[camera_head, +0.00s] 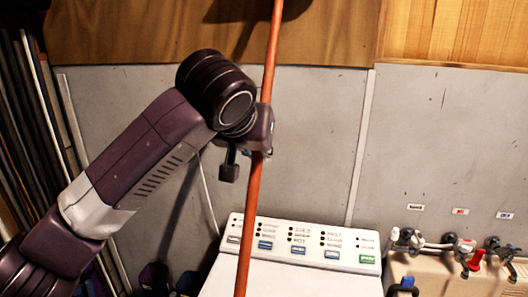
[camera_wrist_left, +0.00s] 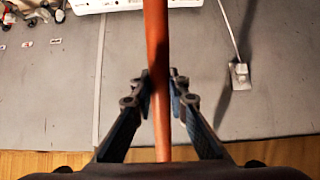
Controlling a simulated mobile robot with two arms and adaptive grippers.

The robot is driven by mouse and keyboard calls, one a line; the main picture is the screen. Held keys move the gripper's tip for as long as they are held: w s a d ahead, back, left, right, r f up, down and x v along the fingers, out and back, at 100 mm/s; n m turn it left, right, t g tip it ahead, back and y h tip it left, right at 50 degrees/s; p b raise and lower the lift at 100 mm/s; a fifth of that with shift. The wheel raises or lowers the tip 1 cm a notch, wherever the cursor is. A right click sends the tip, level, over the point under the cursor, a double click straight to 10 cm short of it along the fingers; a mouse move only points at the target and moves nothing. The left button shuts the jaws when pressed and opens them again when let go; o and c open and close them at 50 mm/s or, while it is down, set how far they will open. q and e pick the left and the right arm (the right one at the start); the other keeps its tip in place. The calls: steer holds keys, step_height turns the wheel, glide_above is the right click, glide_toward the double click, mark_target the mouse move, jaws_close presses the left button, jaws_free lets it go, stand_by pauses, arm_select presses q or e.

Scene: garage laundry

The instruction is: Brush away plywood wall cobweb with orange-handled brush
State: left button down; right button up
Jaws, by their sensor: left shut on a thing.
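A long orange handle (camera_head: 254,195) stands nearly upright in the head view, tilted slightly to the right at its top. It runs out of the picture at the top and bottom, so the brush head is not in view. My left gripper (camera_head: 262,135) is shut on this handle about halfway up the picture. In the left wrist view the handle (camera_wrist_left: 157,45) passes between the two fingers of the gripper (camera_wrist_left: 160,90). The plywood wall (camera_head: 130,35) spans the top of the head view, with a dark shadow on it. I cannot make out a cobweb. My right gripper is not in view.
A white washing machine with a control panel (camera_head: 300,245) stands below, behind the handle. Taps (camera_head: 460,245) and a beige basin are at the right. Dark long poles (camera_head: 25,130) lean at the left. The grey wall (camera_head: 320,140) is mostly clear. A wall outlet (camera_wrist_left: 239,75) shows in the left wrist view.

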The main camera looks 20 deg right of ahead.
arm_select(q)
steer(key=s+d, duration=0.1)
steer(key=d+p, duration=0.1)
steer(key=shift+s+d+r, duration=0.15)
steer(key=shift+s+d, duration=0.2)
steer(key=shift+a, duration=0.1)
steer(key=shift+w+a, duration=0.5)
steer(key=shift+a, duration=0.1)
steer(key=shift+s+a+b, duration=0.4)
steer(key=shift+s+a, duration=0.05)
steer(key=shift+s, duration=0.35)
